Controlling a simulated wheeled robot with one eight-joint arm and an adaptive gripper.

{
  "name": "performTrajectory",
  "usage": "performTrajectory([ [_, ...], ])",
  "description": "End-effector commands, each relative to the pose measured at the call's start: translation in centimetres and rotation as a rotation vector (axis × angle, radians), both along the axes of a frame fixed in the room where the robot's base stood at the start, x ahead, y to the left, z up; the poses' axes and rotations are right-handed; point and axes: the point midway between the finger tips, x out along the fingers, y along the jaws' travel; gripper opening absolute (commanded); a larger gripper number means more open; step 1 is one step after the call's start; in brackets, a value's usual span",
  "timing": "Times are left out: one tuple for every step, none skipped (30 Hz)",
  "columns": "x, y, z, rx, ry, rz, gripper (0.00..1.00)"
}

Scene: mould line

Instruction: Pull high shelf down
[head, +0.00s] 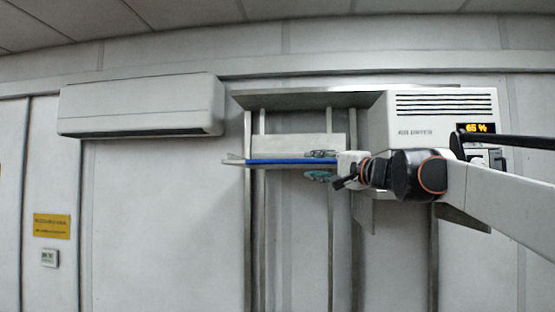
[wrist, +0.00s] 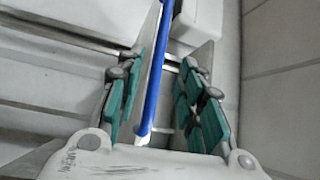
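The high shelf (head: 290,161) is a thin board with a blue front edge, mounted level on upright metal rails. My gripper (head: 320,164) is at its right part, one finger above the blue edge and one below. In the wrist view the blue edge (wrist: 155,75) runs lengthwise between the green finger pads of my gripper (wrist: 160,85). The fingers are spread, with a clear gap on the right pads' side; the left pads lie close to the edge, and I cannot tell if they touch.
A white box unit with a lit display (head: 430,120) hangs right of the shelf, close behind my arm. A fixed grey ledge (head: 305,98) is above the shelf. A white air conditioner (head: 145,107) hangs to the left. Below the shelf, the space between the rails (head: 292,240) is clear.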

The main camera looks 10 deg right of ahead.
Motion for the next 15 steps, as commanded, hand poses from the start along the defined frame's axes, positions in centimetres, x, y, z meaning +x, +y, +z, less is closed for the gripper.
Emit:
performTrajectory([
  [1.0, 0.6, 0.4, 0.001, 0.001, 0.002, 0.35],
  [1.5, 0.9, 0.5, 0.0, 0.001, 0.003, 0.35],
  [2.2, 1.3, 0.6, 0.0, 0.001, 0.003, 0.35],
  [2.8, 1.5, 0.7, 0.001, 0.001, 0.002, 0.35],
  [3.3, 1.8, 0.7, 0.001, 0.001, 0.002, 0.35],
  [4.0, 2.2, 0.9, 0.0, 0.001, 0.003, 0.35],
  [4.5, 2.5, 0.9, 0.0, 0.001, 0.003, 0.35],
  [5.0, 2.7, 1.0, 0.0, 0.0, 0.002, 0.35],
  [5.6, 3.0, 1.1, 0.0, 0.0, 0.002, 0.35],
  [6.1, 3.3, 1.2, -0.001, 0.0, 0.003, 0.35],
  [6.5, 3.5, 1.2, -0.001, 0.0, 0.003, 0.35],
  [7.0, 3.8, 1.3, 0.0, 0.0, 0.002, 0.35],
  [7.4, 3.9, 1.3, -0.002, 0.0, 0.001, 0.35],
  [7.7, 4.0, 1.4, -0.002, 0.0, 0.001, 0.35],
  [8.1, 4.3, 1.4, -0.002, 0.0, 0.001, 0.35],
])
